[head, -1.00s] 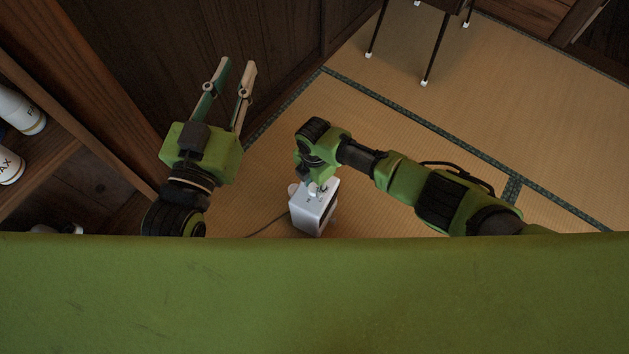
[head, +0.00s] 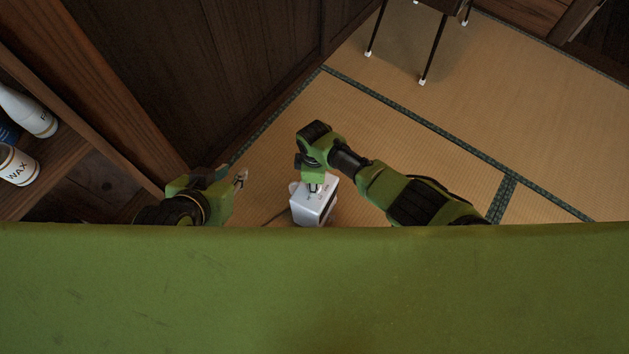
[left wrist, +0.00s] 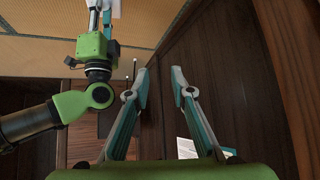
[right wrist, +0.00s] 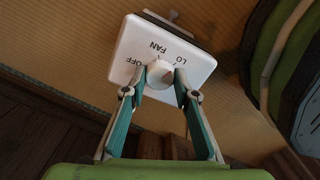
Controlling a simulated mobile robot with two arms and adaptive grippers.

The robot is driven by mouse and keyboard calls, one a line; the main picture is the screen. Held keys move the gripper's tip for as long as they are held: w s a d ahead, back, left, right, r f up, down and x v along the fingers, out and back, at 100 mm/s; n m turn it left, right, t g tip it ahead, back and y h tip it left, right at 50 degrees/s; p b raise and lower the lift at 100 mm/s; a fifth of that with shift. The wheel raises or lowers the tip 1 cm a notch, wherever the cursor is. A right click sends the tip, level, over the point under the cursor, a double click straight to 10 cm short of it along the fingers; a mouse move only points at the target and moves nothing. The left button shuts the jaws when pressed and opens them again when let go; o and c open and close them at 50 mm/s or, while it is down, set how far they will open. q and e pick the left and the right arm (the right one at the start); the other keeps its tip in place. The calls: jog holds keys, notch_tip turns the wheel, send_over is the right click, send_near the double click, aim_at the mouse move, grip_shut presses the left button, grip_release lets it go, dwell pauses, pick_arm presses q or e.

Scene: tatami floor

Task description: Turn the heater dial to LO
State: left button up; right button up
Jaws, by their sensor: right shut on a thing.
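The small white heater (head: 316,204) stands on the tatami in the head view. Its top panel (right wrist: 190,62) fills the middle of the right wrist view, with OFF, FAN and LO printed around a round white dial (right wrist: 160,76). My right gripper (right wrist: 161,72) points down at the panel, with one fingertip on each side of the dial, shut on it. The fingers partly cover the dial, and I cannot tell its exact setting. My left gripper (head: 241,178) is left of the heater, apart from it; its fingers stand open and empty in the left wrist view (left wrist: 159,78).
A wooden shelf with bottles (head: 28,112) stands at the left, beside a dark wood wall (head: 230,70). A dark-legged piece of furniture (head: 432,50) stands at the back. The tatami (head: 420,120) between is clear.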

pick_arm(q)
jog(key=shift+s+a+f+g, duration=0.2)
jog(key=shift+s+f+g, duration=0.1)
jog(key=shift+s, duration=0.15)
jog(key=shift+s+a+f+g, duration=0.2)
jog(key=shift+s+f, duration=0.1)
jog(key=shift+s, duration=0.15)
pick_arm(e)
jog(key=shift+m, duration=0.7)
jog(key=o, duration=1.1)
jog(key=shift+r, duration=0.15)
notch_tip(320, 180, up, 12)
jog(key=shift+f, duration=0.15)
jog(key=shift+s, duration=0.1)
